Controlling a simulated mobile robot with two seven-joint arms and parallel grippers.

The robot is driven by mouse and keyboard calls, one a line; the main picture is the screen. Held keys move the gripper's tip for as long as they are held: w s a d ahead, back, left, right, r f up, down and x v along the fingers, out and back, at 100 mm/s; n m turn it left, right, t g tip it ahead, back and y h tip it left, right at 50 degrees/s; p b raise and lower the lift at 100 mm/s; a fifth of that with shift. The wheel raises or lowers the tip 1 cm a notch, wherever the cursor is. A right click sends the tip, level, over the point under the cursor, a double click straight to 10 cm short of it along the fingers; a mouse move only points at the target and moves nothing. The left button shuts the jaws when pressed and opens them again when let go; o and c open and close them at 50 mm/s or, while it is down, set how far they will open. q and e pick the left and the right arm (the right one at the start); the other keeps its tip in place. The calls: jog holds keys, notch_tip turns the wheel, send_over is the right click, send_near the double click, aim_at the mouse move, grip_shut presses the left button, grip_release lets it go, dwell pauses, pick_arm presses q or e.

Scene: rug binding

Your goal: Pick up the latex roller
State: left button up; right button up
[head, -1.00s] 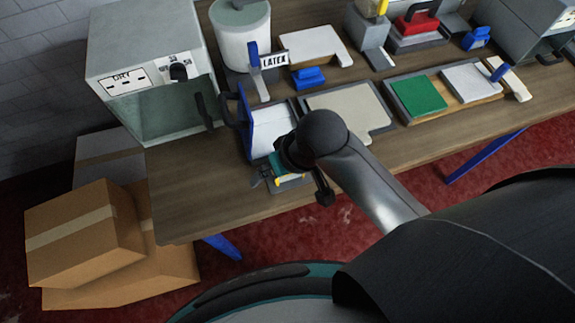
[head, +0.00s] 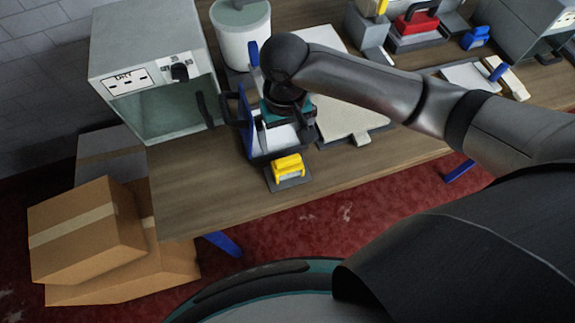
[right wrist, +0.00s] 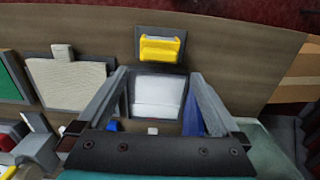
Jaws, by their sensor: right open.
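My right gripper (head: 284,136) is open and points down over a blue-walled tray (head: 246,118) with a white inside. In the right wrist view the open fingers (right wrist: 160,76) stand on either side of the white tray floor (right wrist: 158,95), with nothing gripped. A blue upright handle (head: 254,54) shows beside the white tub, partly behind my arm. I cannot clearly make out a roller; my wrist hides part of the tray. My left gripper is not in view.
A yellow block on a dark plate (head: 288,166) sits at the table's front edge. A beige mat (head: 340,118) lies right of the tray. A grey oven-like box (head: 150,75) and the white tub (head: 241,32) stand behind. Cardboard boxes (head: 85,232) are stacked at left.

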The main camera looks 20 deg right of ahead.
aim_at(288, 166)
notch_tip(288, 166, down, 7)
jog(key=shift+f+b, duration=0.1)
jog(key=shift+b, duration=0.35)
jog(key=shift+s+d+f, duration=0.1)
jog(key=shift+s+f, duration=0.05)
jog(key=shift+f, duration=1.2)
jog(key=shift+s+f, duration=0.1)
jog(key=shift+f, duration=1.25)
jog(key=c, duration=1.4)
jog(key=shift+r, duration=0.2)
notch_tip(288, 166, up, 20)
jog(key=p, duration=0.2)
jog(key=shift+f, duration=0.15)
